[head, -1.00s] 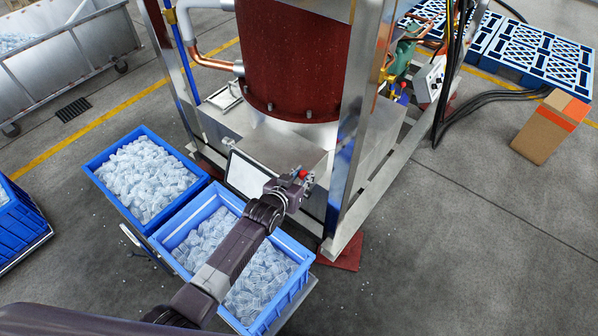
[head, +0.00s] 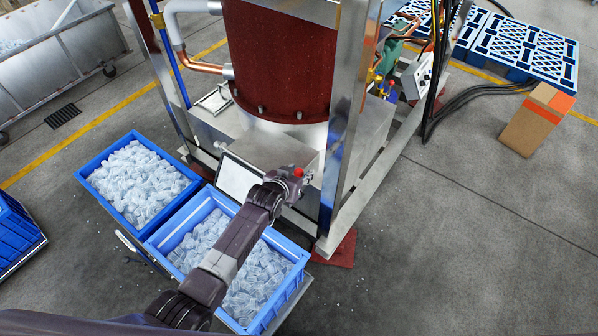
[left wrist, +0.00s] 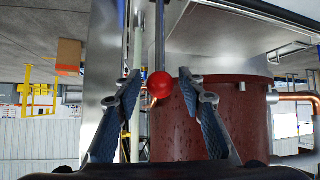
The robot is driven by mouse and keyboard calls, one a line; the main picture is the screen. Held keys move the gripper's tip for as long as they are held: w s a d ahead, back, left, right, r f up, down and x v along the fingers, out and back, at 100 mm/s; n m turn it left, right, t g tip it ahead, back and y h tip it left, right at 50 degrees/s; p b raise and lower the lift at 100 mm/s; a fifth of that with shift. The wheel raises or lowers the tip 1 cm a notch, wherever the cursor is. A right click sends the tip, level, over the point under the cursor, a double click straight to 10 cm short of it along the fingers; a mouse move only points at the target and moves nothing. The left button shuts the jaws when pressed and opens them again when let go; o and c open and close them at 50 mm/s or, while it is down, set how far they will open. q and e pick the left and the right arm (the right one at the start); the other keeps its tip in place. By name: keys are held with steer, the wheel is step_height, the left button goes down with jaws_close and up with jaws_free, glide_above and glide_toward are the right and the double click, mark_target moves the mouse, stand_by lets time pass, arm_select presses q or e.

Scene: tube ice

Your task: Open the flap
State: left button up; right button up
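A red ball knob (head: 298,172) sits at the front of the ice machine, beside its metal upright. In the left wrist view the knob (left wrist: 160,85) is on the end of a thin metal rod. My left gripper (head: 297,182) is at the knob. In the left wrist view its two fingers (left wrist: 160,88) stand apart on either side of the knob, with visible gaps. A pale flat panel (head: 238,178) with a dark edge slopes at the machine's front above the near crate; I cannot tell whether it is the flap. My right gripper is not in view.
Two blue crates full of tube ice stand before the machine, the near crate (head: 160,240) under my left arm and the far crate (head: 90,180) beside it. A steel upright (head: 345,120) is close right of my gripper. The floor at right is clear up to a cardboard box (head: 530,125).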

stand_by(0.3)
arm_select(q)
steer(key=v, duration=1.2)
